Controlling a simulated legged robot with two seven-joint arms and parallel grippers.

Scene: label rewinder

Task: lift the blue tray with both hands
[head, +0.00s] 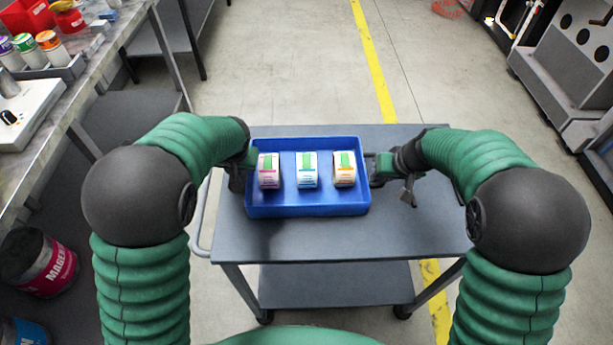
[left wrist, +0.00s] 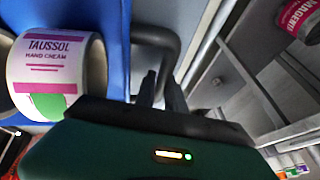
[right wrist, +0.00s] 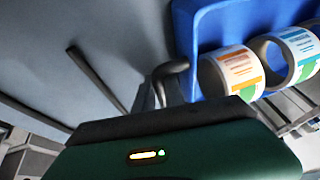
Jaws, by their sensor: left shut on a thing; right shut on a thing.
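The blue tray (head: 308,210) is on the top of a grey cart, and I cannot tell whether it touches the surface. Three label rolls stand in it: a magenta one (head: 269,172), a blue one (head: 307,170) and an orange one (head: 344,170). My left gripper (head: 246,170) is shut on the tray's left handle; the dark handle (left wrist: 165,45) shows between its fingers in the left wrist view. My right gripper (head: 378,170) is shut on the tray's right handle (right wrist: 172,70), seen in the right wrist view. The fingertips are partly hidden in the head view.
A workbench (head: 85,45) with ink bottles and red bins runs along the left. A magenta-labelled bucket (head: 45,265) stands below it. A machine (head: 570,60) is at the back right.

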